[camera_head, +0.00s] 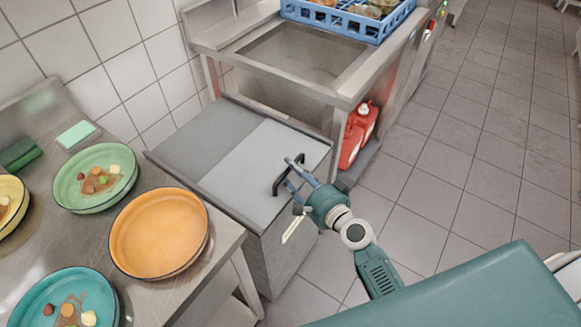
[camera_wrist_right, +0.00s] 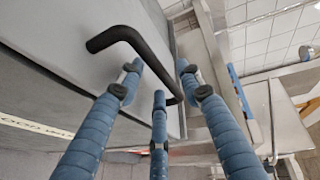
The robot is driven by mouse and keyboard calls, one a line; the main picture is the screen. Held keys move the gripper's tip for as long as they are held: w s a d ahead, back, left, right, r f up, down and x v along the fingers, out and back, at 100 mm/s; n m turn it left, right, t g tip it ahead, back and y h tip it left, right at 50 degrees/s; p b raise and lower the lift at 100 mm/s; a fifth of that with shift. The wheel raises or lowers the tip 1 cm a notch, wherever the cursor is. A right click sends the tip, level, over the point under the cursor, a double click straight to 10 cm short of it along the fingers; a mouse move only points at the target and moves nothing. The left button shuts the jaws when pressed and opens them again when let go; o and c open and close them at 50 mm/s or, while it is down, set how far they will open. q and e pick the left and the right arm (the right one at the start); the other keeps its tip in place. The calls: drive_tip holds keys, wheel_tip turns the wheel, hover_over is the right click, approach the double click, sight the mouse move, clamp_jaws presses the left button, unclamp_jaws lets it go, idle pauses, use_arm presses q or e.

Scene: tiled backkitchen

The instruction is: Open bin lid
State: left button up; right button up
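The bin (camera_head: 270,255) is a grey box with a closed, flat lid (camera_head: 245,165), standing between the counter and the sink. A black bar handle (camera_head: 277,183) stands up from the lid near its front edge. It also shows in the wrist view as a bent black bar (camera_wrist_right: 150,57). My right gripper (camera_head: 295,175) is at the handle, reaching in from the right. In the wrist view its blue fingers (camera_wrist_right: 160,82) are spread, with part of the bar between them. I cannot tell whether any finger touches it. My left gripper is not in view.
A metal counter (camera_head: 215,265) at left holds an orange bowl (camera_head: 160,232) and several food-stained dishes. A sink (camera_head: 300,55) with a blue rack (camera_head: 345,20) stands behind the bin. The tiled floor at right is clear.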

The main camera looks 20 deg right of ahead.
drive_tip(key=shift+w+a+f, duration=0.1)
drive_tip(key=shift+w+a, duration=0.15)
drive_tip(key=shift+w, duration=0.4)
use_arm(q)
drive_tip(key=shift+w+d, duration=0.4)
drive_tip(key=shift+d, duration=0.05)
use_arm(e)
drive_tip(key=shift+w, duration=0.1)
clamp_jaws()
